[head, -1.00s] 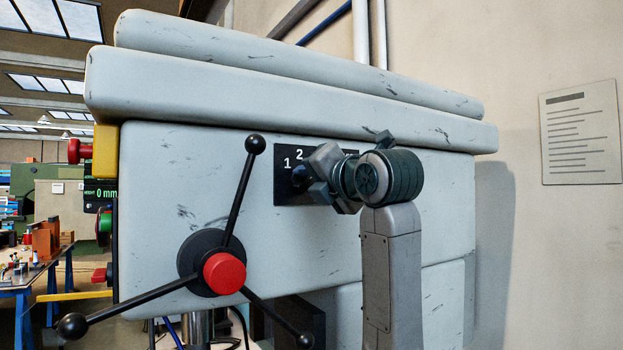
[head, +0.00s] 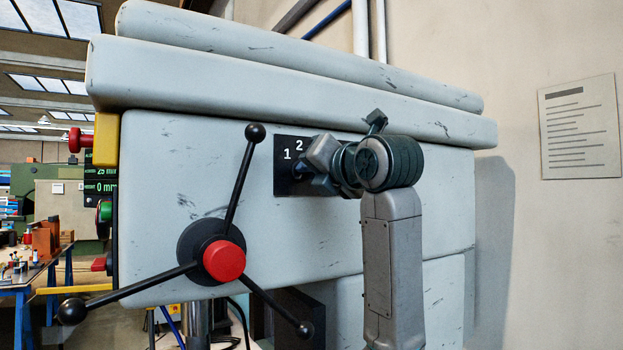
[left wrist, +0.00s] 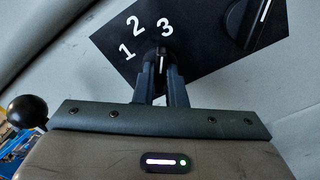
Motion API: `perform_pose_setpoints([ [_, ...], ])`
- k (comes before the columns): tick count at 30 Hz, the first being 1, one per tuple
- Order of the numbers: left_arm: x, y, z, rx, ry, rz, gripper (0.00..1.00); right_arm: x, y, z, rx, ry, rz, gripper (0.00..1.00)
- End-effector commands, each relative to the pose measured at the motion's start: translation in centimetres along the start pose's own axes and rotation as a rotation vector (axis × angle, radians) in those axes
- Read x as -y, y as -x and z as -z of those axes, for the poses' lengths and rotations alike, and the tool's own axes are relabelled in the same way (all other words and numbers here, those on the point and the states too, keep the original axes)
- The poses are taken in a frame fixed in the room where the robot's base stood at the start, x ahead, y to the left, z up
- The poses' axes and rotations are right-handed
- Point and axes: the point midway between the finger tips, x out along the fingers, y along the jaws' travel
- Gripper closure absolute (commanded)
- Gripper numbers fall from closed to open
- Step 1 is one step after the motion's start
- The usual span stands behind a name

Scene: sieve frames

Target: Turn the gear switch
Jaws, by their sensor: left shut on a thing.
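The gear switch is a small dark knob (left wrist: 161,58) on a black plate (left wrist: 105,52) marked 1, 2 and 3. In the left wrist view a white line on the knob runs upright in the picture, and the 3 is just above it. My left gripper (left wrist: 162,80) is shut on the knob, one finger on each side. In the head view my left gripper (head: 312,168) is tilted at the plate (head: 285,184) and hides most of the knob and the 3; the 1 and 2 show. My right gripper is not in view.
A second, larger dark knob (left wrist: 246,22) is to the right on the same plate. A three-spoke handle with a red hub (head: 224,261) and black balls is left of my gripper on the grey machine head (head: 160,225). A ledge (head: 290,95) overhangs above.

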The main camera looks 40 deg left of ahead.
Motion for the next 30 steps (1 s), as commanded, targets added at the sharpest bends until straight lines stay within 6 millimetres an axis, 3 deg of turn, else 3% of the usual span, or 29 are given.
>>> perform_pose_setpoints([
  [15, 0.2, 0.0, 0.2, 0.000, 0.435, 0.001, 1.00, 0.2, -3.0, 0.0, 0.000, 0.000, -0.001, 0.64],
  [30, 0.1, 0.0, 0.0, -0.001, 0.622, 0.001, 1.00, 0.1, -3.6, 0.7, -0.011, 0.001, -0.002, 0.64],
])
